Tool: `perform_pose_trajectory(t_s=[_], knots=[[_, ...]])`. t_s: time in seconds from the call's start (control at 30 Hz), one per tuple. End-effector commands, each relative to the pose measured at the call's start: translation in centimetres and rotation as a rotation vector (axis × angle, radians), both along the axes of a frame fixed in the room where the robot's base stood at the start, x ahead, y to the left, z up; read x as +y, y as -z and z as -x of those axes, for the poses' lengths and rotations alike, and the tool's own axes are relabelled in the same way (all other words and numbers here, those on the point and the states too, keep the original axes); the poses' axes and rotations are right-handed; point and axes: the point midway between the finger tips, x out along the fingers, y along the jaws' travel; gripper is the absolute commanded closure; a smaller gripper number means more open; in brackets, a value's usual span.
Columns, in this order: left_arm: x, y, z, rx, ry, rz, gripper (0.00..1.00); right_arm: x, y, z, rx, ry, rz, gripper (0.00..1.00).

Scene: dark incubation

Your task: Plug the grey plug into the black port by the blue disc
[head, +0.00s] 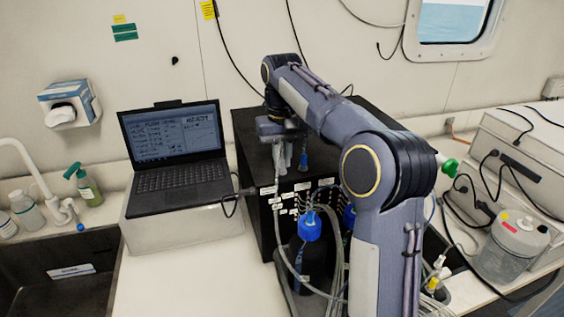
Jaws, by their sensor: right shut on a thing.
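My right arm reaches in from the lower right, and my right gripper (287,152) points down in front of the black box's upper edge. It is shut on a small pale grey piece that appears to be the grey plug (277,160); the fingers hide most of it. A grey line hangs down below it. The black box (260,150) has a front panel with several small ports and white labels. The black port and the blue disc are too small to single out. A small blue piece (304,161) shows just right of the gripper. My left gripper is out of view.
Blue-capped dark bottles (309,228) and a bundle of tubes stand before the panel. An open laptop (176,150) sits on a white box at left. A sink (50,270) is at lower left. A clear canister (514,245) and grey equipment are at right.

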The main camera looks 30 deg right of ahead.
Motion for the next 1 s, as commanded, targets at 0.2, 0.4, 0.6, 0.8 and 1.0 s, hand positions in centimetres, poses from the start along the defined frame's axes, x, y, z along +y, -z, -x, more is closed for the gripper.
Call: perform_pose_trajectory(t_s=[0.2,0.4,0.6,0.8,1.0], knots=[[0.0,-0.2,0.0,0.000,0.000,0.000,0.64,0.0,-0.3,0.0,-0.001,0.000,0.000,1.00],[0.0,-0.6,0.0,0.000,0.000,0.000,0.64,0.0,-1.2,0.0,0.000,0.000,0.000,1.00],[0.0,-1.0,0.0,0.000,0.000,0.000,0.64,0.0,-2.0,0.0,-0.001,-0.001,0.000,1.00],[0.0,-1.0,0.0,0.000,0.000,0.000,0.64,0.0,-2.7,0.0,-0.001,-0.001,0.000,1.00],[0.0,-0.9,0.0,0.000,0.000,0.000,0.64,0.0,-3.5,0.0,0.000,-0.001,0.000,1.00]])
